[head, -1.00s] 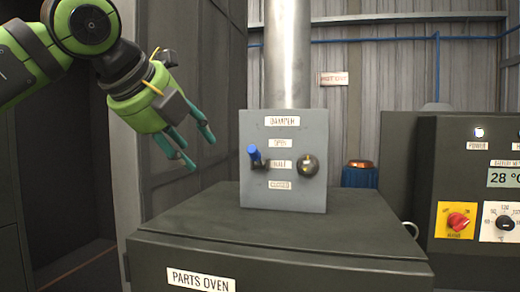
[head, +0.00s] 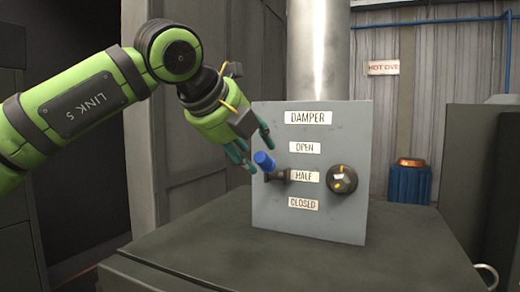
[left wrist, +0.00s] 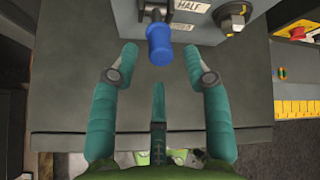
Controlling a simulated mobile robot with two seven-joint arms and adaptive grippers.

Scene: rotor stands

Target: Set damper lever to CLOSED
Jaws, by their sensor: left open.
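The damper lever has a blue handle (head: 264,161) and a dark pivot arm on the grey damper panel (head: 310,228). Its arm sits by the HALF label (head: 305,176), with OPEN above and CLOSED (head: 304,203) below. The handle points up and left, out from the panel. My left gripper (head: 258,152) is open and empty, close to the blue handle. In the left wrist view the handle (left wrist: 160,46) lies just beyond the open left fingertips (left wrist: 158,60), roughly centred between them. Whether a finger touches it cannot be told. My right gripper is not in view.
A round dark knob (head: 342,180) with yellow marks is on the panel, right of the lever. A metal duct (head: 320,50) rises behind. A blue container (head: 410,184) stands at the back right.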

